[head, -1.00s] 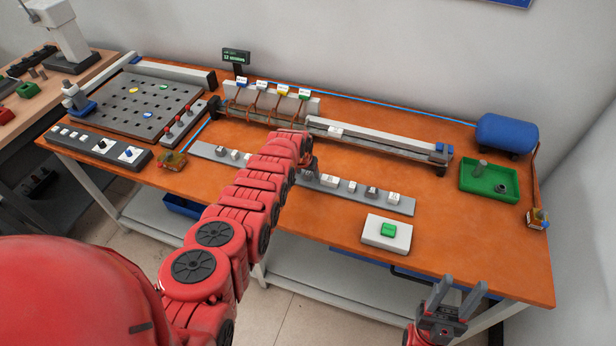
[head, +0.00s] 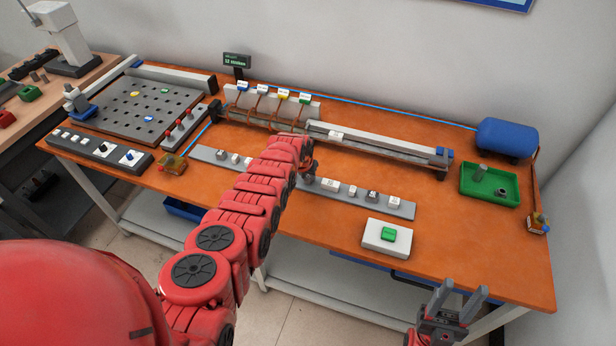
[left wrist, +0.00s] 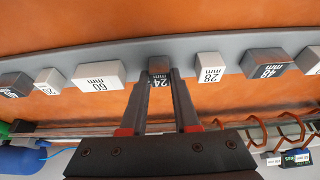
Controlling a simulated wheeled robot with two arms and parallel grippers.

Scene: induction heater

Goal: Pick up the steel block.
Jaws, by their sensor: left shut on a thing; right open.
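A dark grey, steel-looking block (left wrist: 159,64) marked 24 mm sits at the grey strip (left wrist: 222,47) in the left wrist view. My left gripper (left wrist: 160,76) is shut on it, one finger on each side. In the head view my left gripper (head: 307,177) is at the middle of the strip (head: 405,209), and the forearm hides the held block there. My right gripper (head: 459,293) is open and empty off the table's front edge.
A white 28 mm block (left wrist: 210,67) and a white 60 mm block (left wrist: 99,75) flank the held one closely. A dark 48 mm block (left wrist: 267,64) stands further right. A white box with a green button (head: 387,236) and a green tray (head: 490,184) lie right of the arm.

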